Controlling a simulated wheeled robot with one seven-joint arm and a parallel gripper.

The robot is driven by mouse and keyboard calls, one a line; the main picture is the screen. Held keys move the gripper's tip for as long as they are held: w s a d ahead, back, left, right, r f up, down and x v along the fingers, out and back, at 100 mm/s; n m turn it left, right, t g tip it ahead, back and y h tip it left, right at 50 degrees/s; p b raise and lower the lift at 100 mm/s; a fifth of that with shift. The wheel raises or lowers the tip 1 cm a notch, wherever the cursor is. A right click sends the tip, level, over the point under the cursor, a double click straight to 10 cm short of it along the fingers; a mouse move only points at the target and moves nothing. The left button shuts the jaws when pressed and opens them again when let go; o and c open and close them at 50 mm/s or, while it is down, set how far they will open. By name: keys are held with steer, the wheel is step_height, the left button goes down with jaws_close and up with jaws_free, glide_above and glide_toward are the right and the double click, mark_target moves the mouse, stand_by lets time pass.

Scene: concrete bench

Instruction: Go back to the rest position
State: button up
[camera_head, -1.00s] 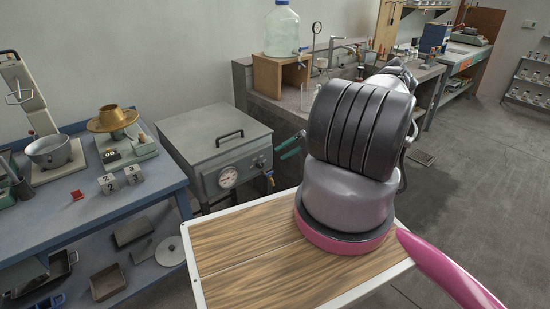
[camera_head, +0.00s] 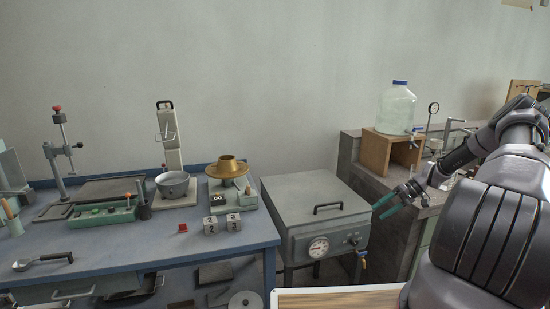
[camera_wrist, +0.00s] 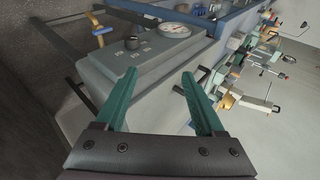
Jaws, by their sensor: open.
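My gripper (camera_head: 399,200) is at the right in the head view, beside the front right of the grey box with the dial gauge (camera_head: 324,234). In the wrist view its two green fingers (camera_wrist: 162,104) are spread apart with nothing between them. The grey box's front panel and gauge (camera_wrist: 174,30) lie beyond the fingers in that view. My dark arm covers the lower right of the head view. The task names no separate object.
A water jug (camera_head: 397,108) stands on a wooden stand (camera_head: 388,152) at right. A wooden top (camera_head: 340,298) shows at the bottom.

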steer(key=s+a+r+h, duration=0.2)
steer(key=s+a+r, duration=0.15)
steer(key=r, duration=0.75)
steer(key=s+a+r+m+h, duration=0.1)
steer(key=s+a+r+h, duration=0.2)
steer(key=r, duration=0.7)
steer(key=s+a+r+h, duration=0.15)
steer(key=a+r, duration=0.35)
steer(key=r, duration=0.6)
steer(key=s+a+r+m+t, duration=0.1)
steer(key=s+a+r+t, duration=0.1)
steer(key=s+r, duration=0.3)
steer(key=s+a+r+m+t+h, duration=0.1)
steer(key=s+r, duration=0.4)
steer(key=s, duration=0.6)
steer(key=s+a+r+m+t, duration=0.2)
steer(key=s+a+r+t, duration=0.2)
steer(key=s, duration=0.4)
steer(key=shift+s+r, duration=0.35)
steer(key=shift+r, duration=0.05)
steer(key=shift+h, duration=0.25)
